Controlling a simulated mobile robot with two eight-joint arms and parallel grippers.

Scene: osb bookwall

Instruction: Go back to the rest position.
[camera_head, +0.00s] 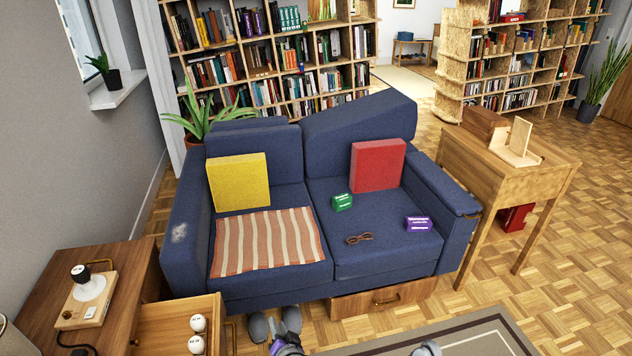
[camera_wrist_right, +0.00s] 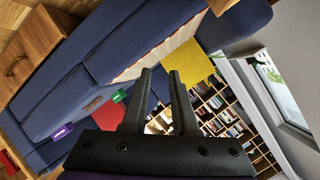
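My right gripper (camera_wrist_right: 160,75) shows in the right wrist view. Its two black fingers stand apart with nothing between them, so it is open and empty. Through the gap I see the distant bookshelf. I cannot make out my left gripper. The blue sofa (camera_head: 375,252) stands in front of me, with a yellow cushion (camera_head: 238,182), a red cushion (camera_head: 377,165) and a striped blanket (camera_head: 267,241) on it.
A green box (camera_head: 342,202), a purple box (camera_head: 418,224) and brown glasses (camera_head: 359,239) lie on the seat. A wooden cabinet (camera_head: 133,257) with an open drawer (camera_head: 160,318) is at the left. A side table (camera_head: 500,165) stands right. Grey slippers (camera_head: 258,328) lie on the floor.

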